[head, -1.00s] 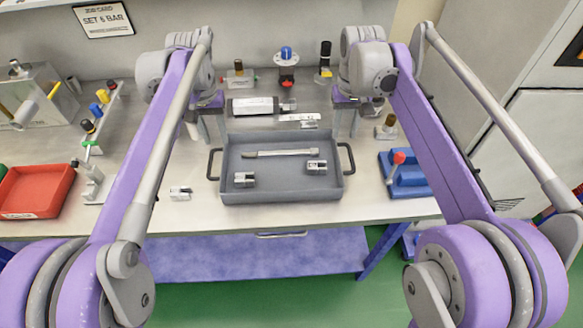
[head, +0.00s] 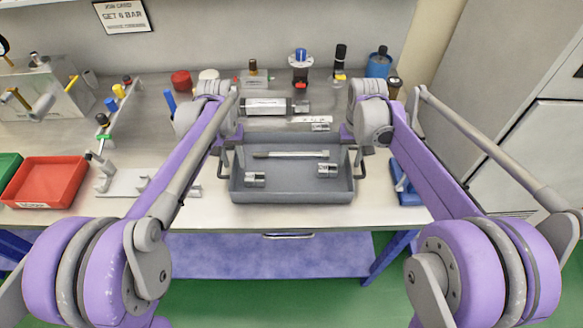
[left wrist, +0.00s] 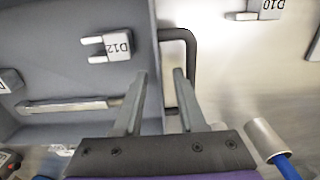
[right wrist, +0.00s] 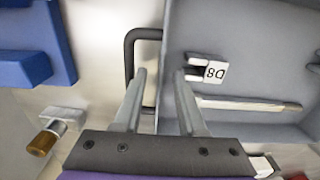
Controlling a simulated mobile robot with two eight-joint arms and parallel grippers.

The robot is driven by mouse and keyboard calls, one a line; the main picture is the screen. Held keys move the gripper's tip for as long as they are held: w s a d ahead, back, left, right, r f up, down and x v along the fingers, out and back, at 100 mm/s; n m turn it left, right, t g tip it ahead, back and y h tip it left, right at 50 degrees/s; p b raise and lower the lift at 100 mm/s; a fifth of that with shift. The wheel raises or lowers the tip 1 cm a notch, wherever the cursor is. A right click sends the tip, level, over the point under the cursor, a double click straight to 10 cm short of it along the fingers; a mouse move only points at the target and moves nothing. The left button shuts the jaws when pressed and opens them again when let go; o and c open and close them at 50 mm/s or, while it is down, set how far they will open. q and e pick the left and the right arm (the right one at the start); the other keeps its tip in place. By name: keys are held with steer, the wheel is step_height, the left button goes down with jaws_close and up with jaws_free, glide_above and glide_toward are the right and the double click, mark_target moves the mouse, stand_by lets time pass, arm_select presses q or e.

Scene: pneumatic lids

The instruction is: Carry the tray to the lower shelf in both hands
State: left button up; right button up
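The grey tray (head: 292,197) lies on the bench top in the head view, holding two small metal blocks (head: 255,179) (head: 327,170) and a metal bar (head: 290,154). My left gripper (head: 231,160) is open at the tray's left end. In the left wrist view its fingers (left wrist: 161,74) are apart, above the tray wall beside the dark handle (left wrist: 191,75). My right gripper (head: 351,154) is open at the right end. In the right wrist view its fingers (right wrist: 160,72) also spread across the wall beside the other handle (right wrist: 130,60). Contact is unclear. The purple lower shelf (head: 270,265) is under the bench.
A red bin (head: 47,182) stands at the left. A blue holder (head: 405,185) is right of the tray, close to my right arm. The visible part of the lower shelf is bare.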

arm_select(q)
steer(key=shift+f, duration=0.2)
arm_select(e)
steer(key=shift+f, duration=0.2)
arm_select(q)
jaws_close()
arm_select(e)
jaws_close()
stand_by(1.0)
